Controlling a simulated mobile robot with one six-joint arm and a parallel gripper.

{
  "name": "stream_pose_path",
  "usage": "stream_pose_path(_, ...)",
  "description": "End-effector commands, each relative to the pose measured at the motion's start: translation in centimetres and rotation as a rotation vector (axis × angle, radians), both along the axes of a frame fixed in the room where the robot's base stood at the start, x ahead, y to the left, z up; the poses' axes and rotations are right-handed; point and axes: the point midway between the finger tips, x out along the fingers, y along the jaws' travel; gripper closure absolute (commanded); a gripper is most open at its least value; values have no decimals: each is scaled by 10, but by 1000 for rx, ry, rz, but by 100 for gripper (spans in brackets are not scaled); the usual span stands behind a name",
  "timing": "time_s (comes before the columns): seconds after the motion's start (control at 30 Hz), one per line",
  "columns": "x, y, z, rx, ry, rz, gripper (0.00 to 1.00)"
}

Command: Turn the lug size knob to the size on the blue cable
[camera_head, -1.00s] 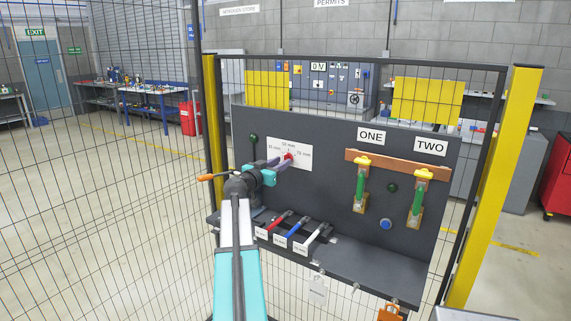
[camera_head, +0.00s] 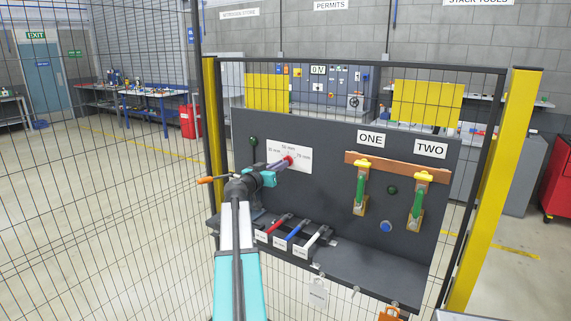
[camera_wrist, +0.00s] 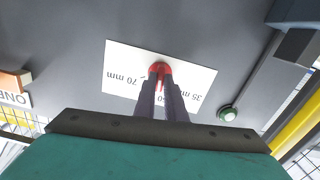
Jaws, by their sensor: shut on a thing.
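The red lug size knob (camera_head: 288,160) sits on a white plate (camera_head: 302,151) marked 35 mm, 50 mm and 70 mm, on the dark panel. My gripper (camera_head: 283,163) reaches it from the left; in the wrist view my gripper (camera_wrist: 161,82) is shut on the red knob (camera_wrist: 160,68). The fingers hide much of the knob and part of the 50 mm mark, so I cannot tell its exact setting. The blue cable (camera_head: 297,229) lies on the shelf between a red cable (camera_head: 277,223) and a white one (camera_head: 318,237). Its label (camera_head: 280,242) is too small to read.
A dark green knob (camera_head: 254,140) is left of the plate. Wire mesh and yellow posts (camera_head: 494,190) surround the panel.

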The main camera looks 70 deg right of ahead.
Motion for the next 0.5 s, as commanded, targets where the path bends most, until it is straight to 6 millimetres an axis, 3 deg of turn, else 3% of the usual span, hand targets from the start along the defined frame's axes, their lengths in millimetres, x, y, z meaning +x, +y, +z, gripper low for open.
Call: stream_pose_path(0.5,0,0,0,70,266,1,100)
